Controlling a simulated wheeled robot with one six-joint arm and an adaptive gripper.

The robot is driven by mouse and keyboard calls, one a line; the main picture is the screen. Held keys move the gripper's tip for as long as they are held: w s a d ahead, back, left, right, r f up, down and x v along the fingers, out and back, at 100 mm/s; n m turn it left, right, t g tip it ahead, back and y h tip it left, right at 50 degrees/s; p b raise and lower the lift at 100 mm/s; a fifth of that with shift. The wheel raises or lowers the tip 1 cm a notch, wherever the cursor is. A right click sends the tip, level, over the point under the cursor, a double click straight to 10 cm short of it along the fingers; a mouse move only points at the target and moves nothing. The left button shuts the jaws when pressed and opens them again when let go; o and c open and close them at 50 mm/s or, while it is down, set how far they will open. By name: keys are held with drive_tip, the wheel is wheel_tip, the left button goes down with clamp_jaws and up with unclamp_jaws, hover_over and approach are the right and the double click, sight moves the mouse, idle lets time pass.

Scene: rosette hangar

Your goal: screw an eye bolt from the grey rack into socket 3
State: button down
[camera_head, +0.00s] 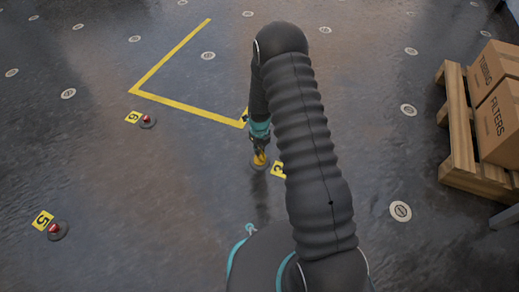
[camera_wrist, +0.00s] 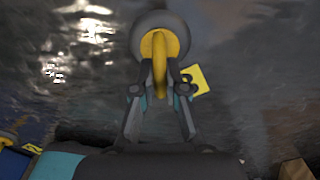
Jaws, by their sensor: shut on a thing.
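My gripper (camera_head: 261,145) is shut on a yellow eye bolt (camera_head: 260,158) and points down at the floor. In the wrist view the fingers (camera_wrist: 160,88) close on the ring of the eye bolt (camera_wrist: 160,48) from both sides. The bolt stands over a round dark grey socket (camera_head: 258,166), whose rim also shows around it in the wrist view (camera_wrist: 187,32). A yellow number label (camera_head: 278,169), partly hidden by my arm, lies beside it and seems to read 3. The thread is hidden, so I cannot tell how deep it sits. I do not recognise the grey rack.
Red-centred sockets stand by a label (camera_head: 133,117) at left and by label 5 (camera_head: 42,219) at lower left. Yellow tape (camera_head: 180,105) marks the floor behind. A wooden pallet (camera_head: 460,130) with cartons (camera_head: 497,125) stands at right. The floor at left is mostly free.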

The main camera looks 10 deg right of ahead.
drive_tip(key=shift+s, duration=0.1)
drive_tip(key=c, duration=1.1)
unclamp_jaws()
drive_tip(key=shift+c, duration=0.2)
drive_tip(key=shift+r, duration=0.1)
drive_tip(key=shift+r+p, duration=1.05)
drive_tip(key=shift+r, duration=0.85)
